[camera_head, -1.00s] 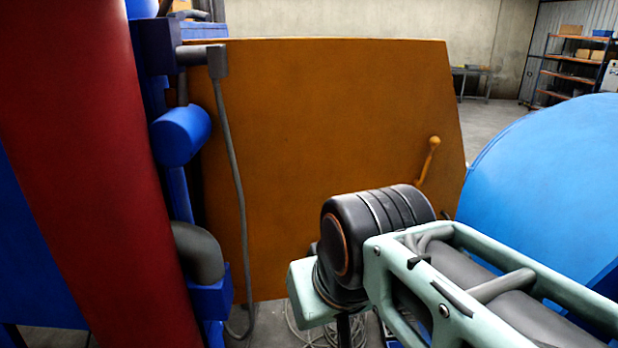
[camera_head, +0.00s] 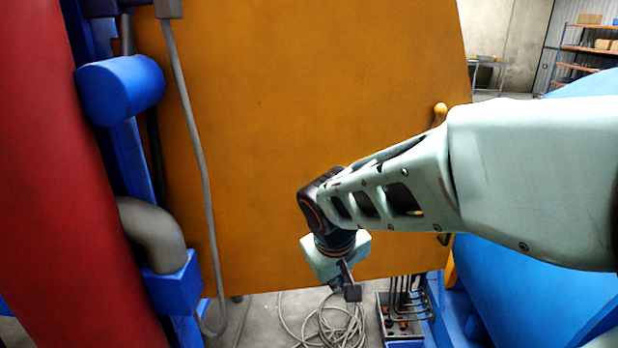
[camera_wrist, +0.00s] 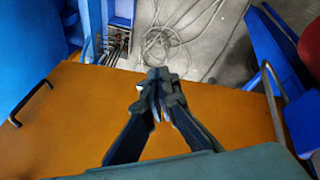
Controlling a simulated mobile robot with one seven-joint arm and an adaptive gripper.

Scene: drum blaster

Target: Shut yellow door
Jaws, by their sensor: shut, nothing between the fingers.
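The yellow door (camera_head: 270,110) is a big orange-yellow panel that fills the middle of the head view. It stands open, swung out between the red and blue machine parts at left and the blue drum at right. In the wrist view the shut, empty fingers (camera_wrist: 158,85) show against the door's edge (camera_wrist: 215,100), with floor beyond. I cannot tell whether they touch the door.
A grey hose (camera_head: 190,120) hangs along the door's left side. Coiled cable (camera_head: 335,325) and a tool crate (camera_head: 405,335) lie on the floor below. The blue drum (camera_head: 500,290) stands close at right. A shelf rack (camera_head: 585,50) is far behind.

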